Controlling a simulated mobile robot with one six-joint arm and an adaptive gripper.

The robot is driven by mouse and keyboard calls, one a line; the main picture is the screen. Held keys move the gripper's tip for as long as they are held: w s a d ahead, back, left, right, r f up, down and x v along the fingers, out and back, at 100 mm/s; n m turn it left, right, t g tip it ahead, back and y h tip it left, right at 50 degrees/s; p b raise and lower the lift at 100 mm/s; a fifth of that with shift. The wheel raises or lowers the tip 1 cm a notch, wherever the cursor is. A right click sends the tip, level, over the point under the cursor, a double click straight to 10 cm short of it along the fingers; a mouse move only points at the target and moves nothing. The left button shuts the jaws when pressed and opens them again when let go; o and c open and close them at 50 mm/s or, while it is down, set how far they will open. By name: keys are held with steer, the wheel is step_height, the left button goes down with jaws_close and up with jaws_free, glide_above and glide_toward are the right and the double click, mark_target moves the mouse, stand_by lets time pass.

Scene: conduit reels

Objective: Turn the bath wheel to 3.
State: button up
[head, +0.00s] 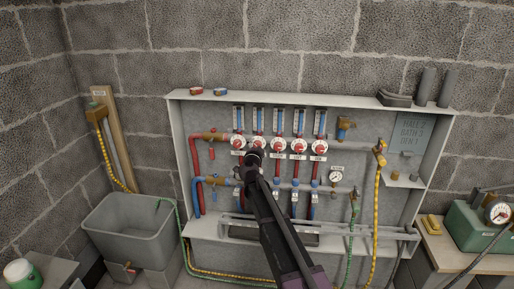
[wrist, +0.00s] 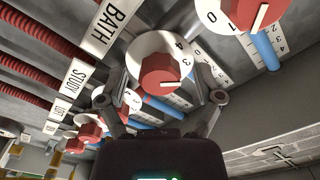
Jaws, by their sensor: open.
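The bath wheel (wrist: 160,62) is a white numbered dial with a red knob, beside a white label reading BATH (wrist: 110,25) in the wrist view. In the head view my gripper (head: 254,158) is in front of the manifold.
Another wheel (wrist: 242,14) is close at the upper right in the wrist view. Several wheels continue rightward in the head view, with flow tubes above and pipes below. A board (head: 410,130) reads HALL 2, BATH 3, DEN 1. A grey sink (head: 140,228) stands left.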

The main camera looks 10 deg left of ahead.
steer(key=shift+s, duration=0.15)
steer(key=s, duration=1.1)
steer(key=shift+s+a, duration=0.2)
steer(key=shift+s, duration=0.15)
